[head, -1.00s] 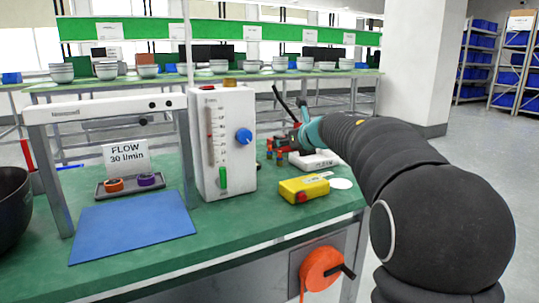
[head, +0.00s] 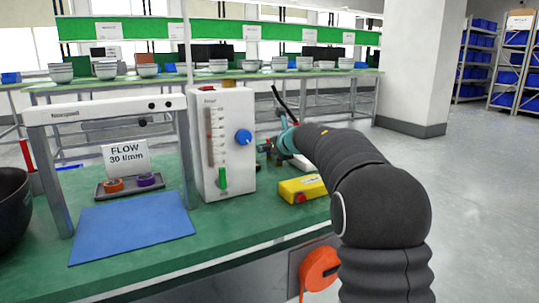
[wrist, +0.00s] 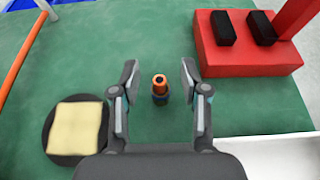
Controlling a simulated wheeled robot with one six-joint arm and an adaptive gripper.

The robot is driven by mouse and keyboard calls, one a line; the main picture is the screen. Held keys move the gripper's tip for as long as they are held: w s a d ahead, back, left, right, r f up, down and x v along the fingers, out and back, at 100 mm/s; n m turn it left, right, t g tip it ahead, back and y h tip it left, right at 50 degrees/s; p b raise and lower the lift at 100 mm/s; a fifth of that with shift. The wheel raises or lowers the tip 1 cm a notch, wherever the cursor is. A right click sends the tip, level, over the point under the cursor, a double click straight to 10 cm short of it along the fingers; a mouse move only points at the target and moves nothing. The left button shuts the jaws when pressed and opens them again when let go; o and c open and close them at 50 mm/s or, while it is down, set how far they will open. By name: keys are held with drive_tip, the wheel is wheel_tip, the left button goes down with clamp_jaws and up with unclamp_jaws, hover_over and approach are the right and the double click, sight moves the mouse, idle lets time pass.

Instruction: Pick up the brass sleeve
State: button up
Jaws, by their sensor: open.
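A small upright piece with a brass-orange top and dark lower body, which looks like the brass sleeve (wrist: 160,84), stands on the green bench top in the wrist view. My gripper (wrist: 161,80) is open, with one finger on each side of this piece and a gap on both sides. I cannot tell from this view how far the fingertips are above the bench. In the head view my arm reaches over the bench to the right of the white flow meter box, and the sleeve cannot be made out clearly there.
In the wrist view a red block (wrist: 240,60) with black pads stands at right, a round dark dish with a cream pad (wrist: 75,127) at left. In the head view are the flow meter box (head: 210,180), a yellow box (head: 302,188) and a blue mat (head: 130,228).

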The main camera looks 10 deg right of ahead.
clamp_jaws()
